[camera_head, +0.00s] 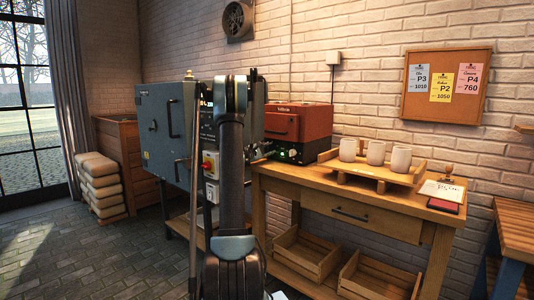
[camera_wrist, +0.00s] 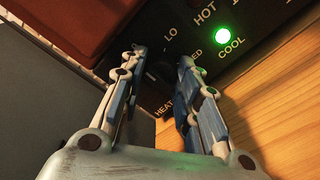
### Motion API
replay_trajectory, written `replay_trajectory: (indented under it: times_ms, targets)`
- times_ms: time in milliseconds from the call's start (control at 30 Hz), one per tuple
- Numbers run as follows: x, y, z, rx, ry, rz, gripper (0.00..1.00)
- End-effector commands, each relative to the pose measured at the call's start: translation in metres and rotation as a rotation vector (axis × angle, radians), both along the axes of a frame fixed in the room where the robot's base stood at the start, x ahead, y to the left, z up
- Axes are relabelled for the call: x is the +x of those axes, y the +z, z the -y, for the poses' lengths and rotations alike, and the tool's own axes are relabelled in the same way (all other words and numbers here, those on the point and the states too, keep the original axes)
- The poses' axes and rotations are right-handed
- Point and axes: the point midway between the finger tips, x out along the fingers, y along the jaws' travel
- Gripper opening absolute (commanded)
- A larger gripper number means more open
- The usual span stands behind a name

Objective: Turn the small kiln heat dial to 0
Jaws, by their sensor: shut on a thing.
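The small kiln (camera_head: 300,122) is a red box with a black front panel, standing at the left end of the wooden bench. In the wrist view, its dark panel (camera_wrist: 250,20) shows the words LO, HOT, COOL and HEAT and a lit green lamp (camera_wrist: 222,36). My gripper (camera_wrist: 163,58) is at this panel, with one finger on each side of the dark heat dial (camera_wrist: 160,76), and is shut on it. The dial is mostly hidden in shadow between the fingers, and its pointer setting cannot be read. In the head view, my arm hides most of the gripper.
The wooden bench (camera_head: 343,227) holds a wooden tray (camera_head: 374,175) with three pale cups, and a red-edged pad (camera_head: 445,205). A large grey kiln (camera_head: 160,125) stands left, behind my arm. A cork board (camera_head: 446,87) hangs on the brick wall. Floor is clear at front left.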

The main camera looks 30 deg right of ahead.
Motion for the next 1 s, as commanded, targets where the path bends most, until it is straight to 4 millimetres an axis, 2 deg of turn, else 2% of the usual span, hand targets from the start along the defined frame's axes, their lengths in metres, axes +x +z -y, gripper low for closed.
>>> replay_trajectory:
  times_ms: [233,267,333,767,867,1000]
  targets:
    - [0.001,-0.001,-0.001,0.002,0.003,0.001,0.06]
    - [0.001,-0.001,-0.001,0.002,0.003,0.001,0.34]
    - [0.001,-0.001,-0.001,0.002,0.002,0.001,0.50]
    - [-0.002,0.000,-0.004,0.000,0.000,0.001,0.50]
    - [-0.005,0.000,-0.014,0.001,0.001,0.001,0.50]
    - [-0.015,-0.001,-0.037,0.001,0.002,0.001,0.50]
